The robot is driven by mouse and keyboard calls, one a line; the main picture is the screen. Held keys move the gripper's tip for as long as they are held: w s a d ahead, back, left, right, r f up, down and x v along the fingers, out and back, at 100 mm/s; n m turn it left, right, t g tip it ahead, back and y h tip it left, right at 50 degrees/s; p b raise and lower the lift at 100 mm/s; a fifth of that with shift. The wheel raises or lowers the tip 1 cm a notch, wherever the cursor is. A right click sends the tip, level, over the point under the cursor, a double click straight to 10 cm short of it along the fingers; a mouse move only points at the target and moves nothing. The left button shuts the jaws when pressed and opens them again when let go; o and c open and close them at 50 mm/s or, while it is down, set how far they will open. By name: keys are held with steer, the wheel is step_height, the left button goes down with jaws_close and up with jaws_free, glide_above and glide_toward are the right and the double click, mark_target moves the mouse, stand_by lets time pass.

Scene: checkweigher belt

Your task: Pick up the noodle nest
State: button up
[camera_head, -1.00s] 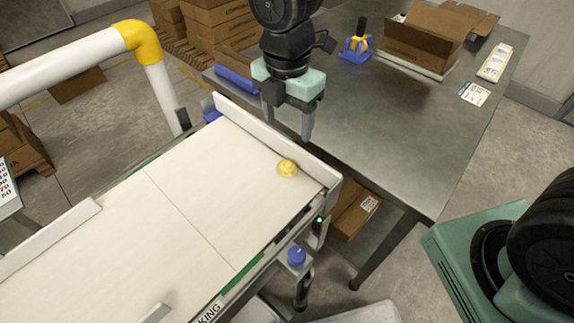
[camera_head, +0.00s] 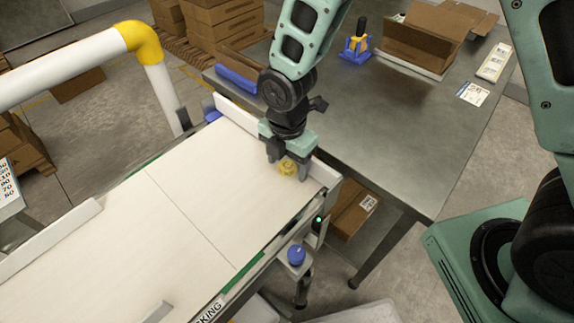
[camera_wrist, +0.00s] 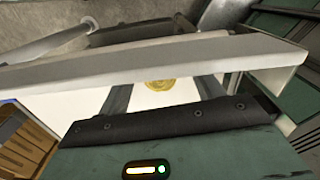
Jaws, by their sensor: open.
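The noodle nest (camera_head: 287,169) is a small yellow coil on the white belt (camera_head: 190,200), near the belt's far right end and close to its side rail. My gripper (camera_head: 288,171) is open and low over the belt, with its fingers at the nest. In the wrist view the noodle nest (camera_wrist: 160,85) lies between the two dark fingers of my gripper (camera_wrist: 162,92).
A white side rail (camera_head: 325,172) runs along the belt beside my gripper and crosses the wrist view. A metal table (camera_head: 420,130) stands behind it with an open cardboard box (camera_head: 425,45) and a blue-and-yellow tool (camera_head: 356,45). The belt to the left is clear.

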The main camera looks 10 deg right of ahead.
mark_target(286, 164)
steer(key=shift+c, duration=0.4)
steer(key=c, duration=1)
steer(key=shift+a+r, duration=0.1)
steer(key=shift+r, duration=0.05)
steer(key=shift+s+r+b, duration=0.1)
steer(key=shift+r+b, duration=0.1)
steer(key=shift+b, duration=0.1)
step_height(286, 164, up, 7)
steer(key=shift+f, duration=0.2)
steer(key=s+a+b, duration=0.1)
steer(key=s+a, duration=0.2)
steer(key=a, duration=0.2)
steer(key=s+a+b, duration=0.1)
steer(key=s+a, duration=0.3)
steer(key=a, duration=0.2)
steer(key=s+a+b, duration=0.2)
steer(key=s+a, duration=0.2)
steer(key=a, duration=0.1)
steer(key=shift+a+f, duration=0.1)
steer(key=shift+a, duration=0.1)
